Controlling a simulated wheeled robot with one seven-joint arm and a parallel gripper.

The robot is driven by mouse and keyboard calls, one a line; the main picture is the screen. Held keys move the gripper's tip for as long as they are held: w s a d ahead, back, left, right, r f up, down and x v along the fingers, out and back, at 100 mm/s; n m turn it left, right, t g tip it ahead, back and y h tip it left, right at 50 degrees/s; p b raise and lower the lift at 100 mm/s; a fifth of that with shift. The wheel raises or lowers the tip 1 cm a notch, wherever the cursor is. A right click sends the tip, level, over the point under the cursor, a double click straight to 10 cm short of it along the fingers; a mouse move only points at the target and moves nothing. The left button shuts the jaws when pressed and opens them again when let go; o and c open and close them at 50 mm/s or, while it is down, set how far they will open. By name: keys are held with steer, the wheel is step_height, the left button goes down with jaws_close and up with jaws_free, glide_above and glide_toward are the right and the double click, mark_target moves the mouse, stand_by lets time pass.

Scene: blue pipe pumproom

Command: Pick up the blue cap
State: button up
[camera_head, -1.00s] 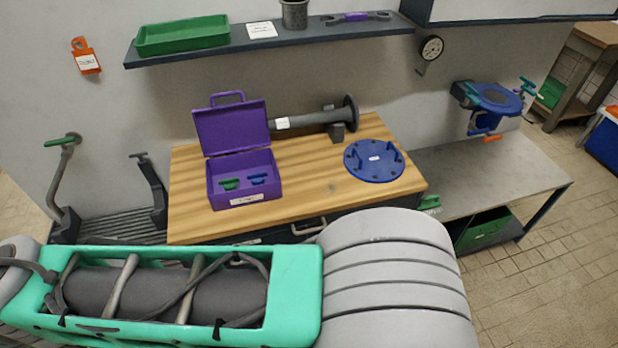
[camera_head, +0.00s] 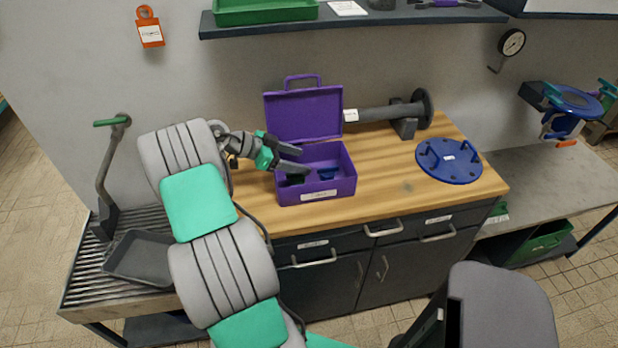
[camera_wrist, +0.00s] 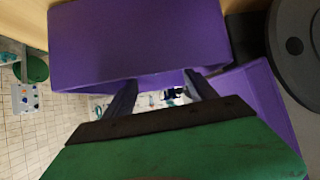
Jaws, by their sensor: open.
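A small blue piece (camera_head: 328,173), which looks like the blue cap, sits in the open purple box (camera_head: 317,195) on the wooden bench. A dark green piece (camera_head: 295,180) lies to its left in the box, partly hidden by a finger. My gripper (camera_head: 305,161) reaches in from the left over the box's left side, fingers apart, nothing between them. Its tips are left of the blue piece and apart from it in the picture; the height gap is unclear. The wrist view shows both fingers (camera_wrist: 160,88) amid purple box panels (camera_wrist: 140,40); I cannot make out the cap there.
The box's raised lid (camera_head: 303,113) stands behind my gripper. A grey flanged pipe (camera_head: 375,113) lies on a support behind the box. A blue disc with handles (camera_head: 448,160) lies to the right. The bench top (camera_head: 385,185) between is clear. A shelf (camera_head: 350,20) hangs above.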

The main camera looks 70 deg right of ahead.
mark_target(328, 171)
steer(key=shift+m+g+y, duration=0.3)
steer(key=shift+m+g, duration=0.1)
steer(key=shift+m, duration=0.3)
steer(key=x, duration=0.3)
steer(key=p+x, duration=0.1)
steer(key=x, duration=0.2)
steer(key=s+a+p+x, duration=0.1)
steer(key=x, duration=0.2)
steer(key=shift+s+r, duration=0.1)
steer(key=shift+s, duration=0.05)
steer(key=shift+s+d, duration=0.1)
steer(key=shift+d, duration=0.1)
jaws_close()
